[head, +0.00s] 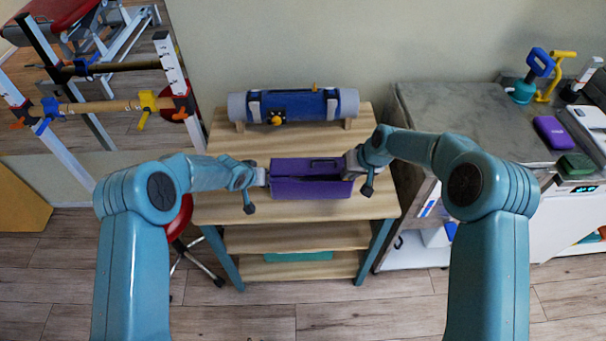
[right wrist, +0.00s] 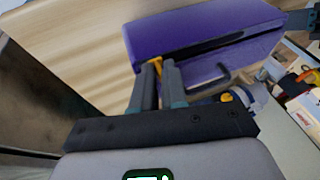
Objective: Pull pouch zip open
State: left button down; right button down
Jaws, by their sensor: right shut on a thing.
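The purple pouch (head: 312,188) lies on the light wooden table between my two grippers. In the right wrist view the pouch (right wrist: 195,30) has a long dark slit along its top and a dark loop handle (right wrist: 218,80). My right gripper (head: 350,164) is at the pouch's right end. In the right wrist view its fingers (right wrist: 160,68) are shut on the small orange-yellow zip pull (right wrist: 155,62) at the near end of the slit. My left gripper (head: 264,177) is at the pouch's left end; its fingertips are too small to read.
A blue roll (head: 300,104) with grey ends rests on a stand at the back of the table (head: 230,205). A grey-topped cabinet (head: 440,100) with several items stands to the right. A red stool (head: 180,217) is at the left. The table front is clear.

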pick_arm(q)
jog(key=shift+s+a+f, duration=0.1)
jog(key=shift+s+f, duration=0.25)
jog(key=shift+f, duration=0.1)
pick_arm(e)
jog(key=shift+d, duration=0.25)
jog(key=c, duration=1)
grip_release()
jog(key=shift+c, duration=0.2)
jog(key=shift+w+r, duration=0.1)
jog(key=shift+r, duration=1)
pick_arm(q)
jog(key=shift+w, duration=0.1)
pick_arm(e)
notch_tip(320, 180, up, 6)
jog(key=shift+a+f, duration=0.1)
jog(key=shift+f, duration=0.05)
